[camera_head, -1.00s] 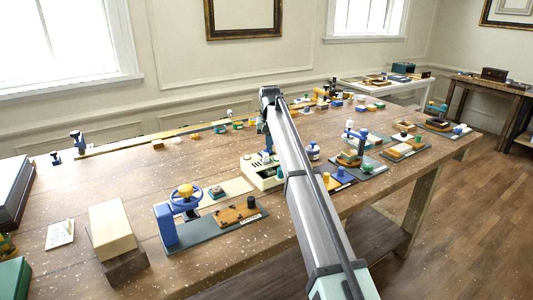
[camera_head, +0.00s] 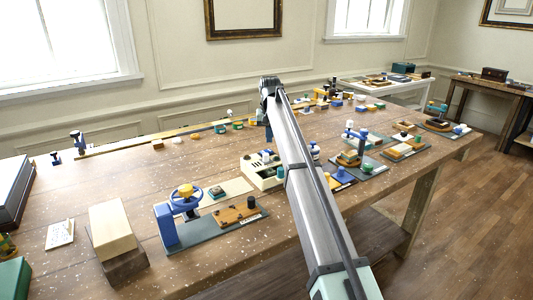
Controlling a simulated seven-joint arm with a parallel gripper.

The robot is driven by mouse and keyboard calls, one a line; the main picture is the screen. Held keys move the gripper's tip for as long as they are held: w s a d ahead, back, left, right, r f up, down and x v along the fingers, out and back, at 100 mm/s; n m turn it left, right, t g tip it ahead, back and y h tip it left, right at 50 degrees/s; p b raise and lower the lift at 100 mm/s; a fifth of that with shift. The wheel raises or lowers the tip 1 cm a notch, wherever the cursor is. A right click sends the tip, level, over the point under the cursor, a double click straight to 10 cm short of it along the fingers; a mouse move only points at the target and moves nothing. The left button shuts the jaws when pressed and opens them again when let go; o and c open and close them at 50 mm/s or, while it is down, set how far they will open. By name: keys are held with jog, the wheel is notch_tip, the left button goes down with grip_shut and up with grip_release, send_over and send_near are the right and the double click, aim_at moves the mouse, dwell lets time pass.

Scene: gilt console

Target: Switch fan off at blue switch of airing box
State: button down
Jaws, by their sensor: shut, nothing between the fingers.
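A cream box (camera_head: 258,176) stands on the wooden table left of my arm; it looks like the airing box. Small dark, blue and white parts sit on its top. A small blue part (camera_head: 267,157) there may be the blue switch; its position is too small to read. My arm reaches over the table from the lower right, and its link covers the box's right side. My gripper (camera_head: 268,132) hangs under the arm's far end, small and partly hidden behind the link. It is shut and empty, beyond and above the box, apart from it.
A blue handwheel device (camera_head: 184,205) on a grey board stands left of the box. A pale block (camera_head: 112,232) stands further left. Several small items line the table's back.

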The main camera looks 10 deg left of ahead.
aim_at(269, 150)
jog(key=shift+r, duration=1.75)
